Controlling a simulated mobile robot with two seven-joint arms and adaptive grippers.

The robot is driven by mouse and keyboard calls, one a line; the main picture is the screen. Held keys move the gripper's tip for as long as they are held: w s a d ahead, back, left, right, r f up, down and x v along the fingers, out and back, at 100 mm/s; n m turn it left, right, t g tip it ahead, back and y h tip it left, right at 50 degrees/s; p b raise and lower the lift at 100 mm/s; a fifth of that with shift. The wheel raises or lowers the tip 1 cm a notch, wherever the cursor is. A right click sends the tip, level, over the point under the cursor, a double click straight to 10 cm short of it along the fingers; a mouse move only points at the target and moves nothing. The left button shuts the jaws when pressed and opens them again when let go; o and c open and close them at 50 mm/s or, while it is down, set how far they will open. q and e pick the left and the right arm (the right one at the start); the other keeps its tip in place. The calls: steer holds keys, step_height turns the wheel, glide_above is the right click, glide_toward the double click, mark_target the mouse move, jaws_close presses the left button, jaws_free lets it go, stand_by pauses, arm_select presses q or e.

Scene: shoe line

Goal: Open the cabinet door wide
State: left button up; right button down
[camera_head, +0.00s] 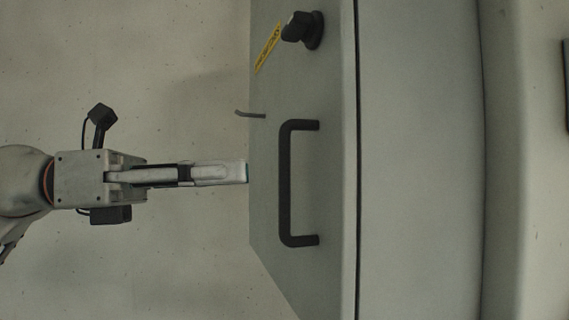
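The grey cabinet door (268,215) stands in the middle of the view, with a dark D-shaped handle (285,185), a black knob (303,29) and a yellow label on it. A dark seam runs along its right side; I cannot tell whether the door is ajar. My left gripper (244,172) comes in from the left, seen side-on. Its fingertips are at the door's left edge, left of the handle and apart from it. Whether they touch the edge is unclear. The fingers overlap, so their opening is hidden. My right gripper is not in view.
A small bent metal rod (250,114) sticks out at the door's left edge, just above the gripper. A broad grey cabinet panel (420,160) fills the area right of the seam. The pale speckled surface left of the door is clear around my arm.

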arm_select(q)
steer(key=r, duration=0.1)
steer(key=t+p, duration=0.1)
glide_above(284, 230)
steer(key=shift+w+r+m+y, duration=0.1)
steer(key=shift+w+m+y, duration=0.2)
steer(key=shift+w+y, duration=0.1)
steer(key=shift+c, duration=0.3)
jaws_close()
